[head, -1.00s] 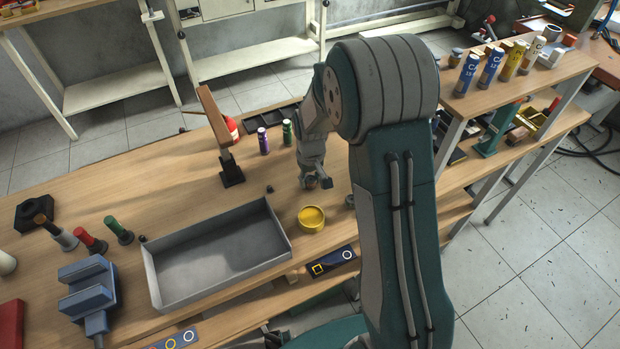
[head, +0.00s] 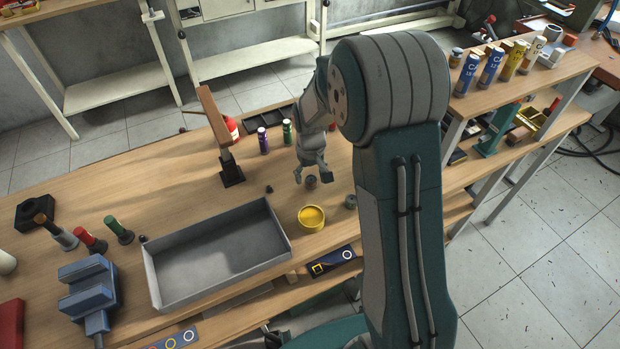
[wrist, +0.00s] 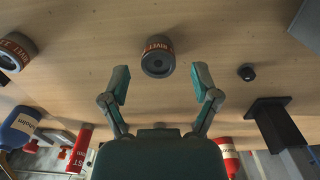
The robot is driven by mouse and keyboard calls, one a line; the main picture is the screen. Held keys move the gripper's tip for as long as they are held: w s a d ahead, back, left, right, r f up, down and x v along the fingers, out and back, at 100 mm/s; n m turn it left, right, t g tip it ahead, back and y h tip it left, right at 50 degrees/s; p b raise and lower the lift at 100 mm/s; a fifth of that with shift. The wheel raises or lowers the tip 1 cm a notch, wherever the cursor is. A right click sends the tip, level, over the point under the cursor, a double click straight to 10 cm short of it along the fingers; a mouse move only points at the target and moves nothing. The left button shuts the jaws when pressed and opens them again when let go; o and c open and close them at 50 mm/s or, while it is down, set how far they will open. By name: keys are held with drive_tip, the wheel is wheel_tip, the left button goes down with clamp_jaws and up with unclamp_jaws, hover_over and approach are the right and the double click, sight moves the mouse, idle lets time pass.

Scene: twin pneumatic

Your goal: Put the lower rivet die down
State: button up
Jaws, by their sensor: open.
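My gripper (head: 311,173) is open and empty over the bench, close to a dark round rivet die (head: 311,182) standing on the wood. In the wrist view this die (wrist: 157,57), with an orange band reading RIVET, stands just beyond my open fingertips (wrist: 161,78), with clear space on both sides. A second similar die (head: 350,201) stands to its right in the head view. In the wrist view this second die (wrist: 17,52) is at the left edge. The bands are not legible enough to tell which is the lower die.
A yellow round dish (head: 311,217) and a grey tray (head: 150,270) lie nearer. A small black knob (head: 268,188) and a black stand (head: 233,174) are to the left. Purple (head: 263,140) and green (head: 287,132) bottles stand behind. Bare wood surrounds the die.

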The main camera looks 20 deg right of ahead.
sight(311, 179)
wheel_tip(311, 179, up, 9)
drive_tip(key=s+r+m+t, duration=0.1)
drive_tip(key=s+r+t, duration=0.1)
drive_tip(key=s+r, duration=0.85)
drive_tip(key=s+r+m+t, duration=0.1)
drive_tip(key=s+r+t, duration=0.2)
drive_tip(key=s, duration=1.1)
drive_tip(key=shift+r+t, duration=0.3)
drive_tip(key=shift+r, duration=0.3)
drive_tip(key=shift+a, duration=0.1)
